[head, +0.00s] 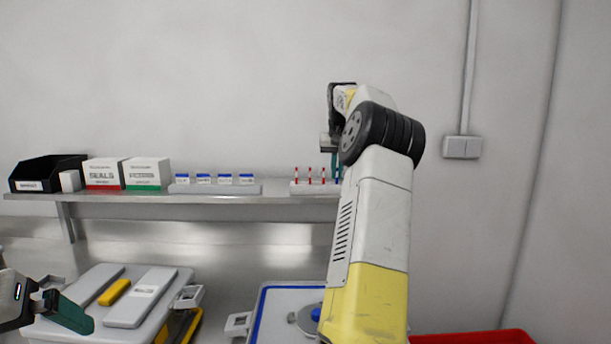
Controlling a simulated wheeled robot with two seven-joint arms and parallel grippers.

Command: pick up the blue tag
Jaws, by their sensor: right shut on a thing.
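My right arm reaches up and forward from the lower right to the wall shelf. My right gripper (335,149) points down over the right end of the small white rack (302,188), partly hidden by my own wrist. Whether the tag is clear of the rack cannot be told. Several red-and-white tags (310,176) stand upright in the rack, left of the blue one. My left gripper (72,314) is low at the left, away from the shelf; its finger gap does not show.
On the shelf (240,199) stand a black bin (45,174), two boxes (146,173) and a tray of blue-lidded jars (215,188). Below are a grey case (70,326), a blue-edged white panel (280,305) and a red bin (475,337).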

